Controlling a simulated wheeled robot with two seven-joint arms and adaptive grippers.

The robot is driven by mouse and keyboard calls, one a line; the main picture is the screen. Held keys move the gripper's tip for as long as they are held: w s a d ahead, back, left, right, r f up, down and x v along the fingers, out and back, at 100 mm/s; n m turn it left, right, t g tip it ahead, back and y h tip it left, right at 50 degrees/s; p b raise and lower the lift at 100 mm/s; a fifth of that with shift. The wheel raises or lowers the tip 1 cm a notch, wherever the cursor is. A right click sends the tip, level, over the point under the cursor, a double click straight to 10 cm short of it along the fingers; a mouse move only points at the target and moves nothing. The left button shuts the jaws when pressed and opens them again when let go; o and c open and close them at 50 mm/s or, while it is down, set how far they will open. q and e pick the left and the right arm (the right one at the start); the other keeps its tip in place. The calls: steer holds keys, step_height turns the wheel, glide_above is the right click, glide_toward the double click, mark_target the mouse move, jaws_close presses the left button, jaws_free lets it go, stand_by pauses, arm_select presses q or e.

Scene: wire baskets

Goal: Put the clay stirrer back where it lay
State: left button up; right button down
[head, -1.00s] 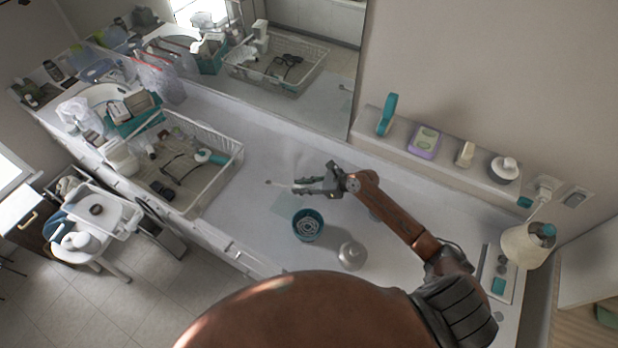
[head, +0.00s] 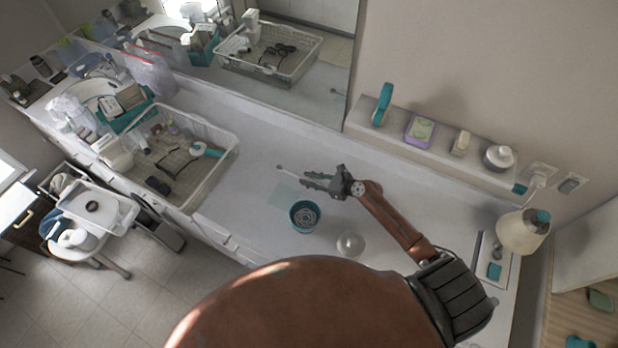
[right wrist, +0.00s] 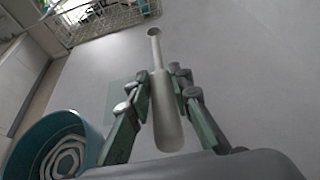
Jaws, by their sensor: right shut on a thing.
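The clay stirrer is a pale slim tool with a thicker handle and a small rounded end; it shows in the head view (head: 287,171) and in the right wrist view (right wrist: 165,112). My right gripper (head: 308,180) is shut on it over the counter. In the right wrist view the fingers (right wrist: 160,76) grip it from both sides, and its thin end points away from me. I cannot tell whether it touches the counter. My left gripper is out of view.
A teal pot (head: 305,217) with a pale coiled thing inside stands just in front of my right gripper. A pale translucent square (head: 284,193) lies left of it. A glass lidded jar (head: 350,246) stands to the right. A wire basket (head: 222,172) is at left; the counter between is clear.

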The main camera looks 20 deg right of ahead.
mark_target(309, 191)
steer(key=shift+f+b, duration=1.5)
steer(key=shift+f, duration=1.1)
steer(key=shift+p, duration=0.3)
steer(key=shift+f, duration=0.7)
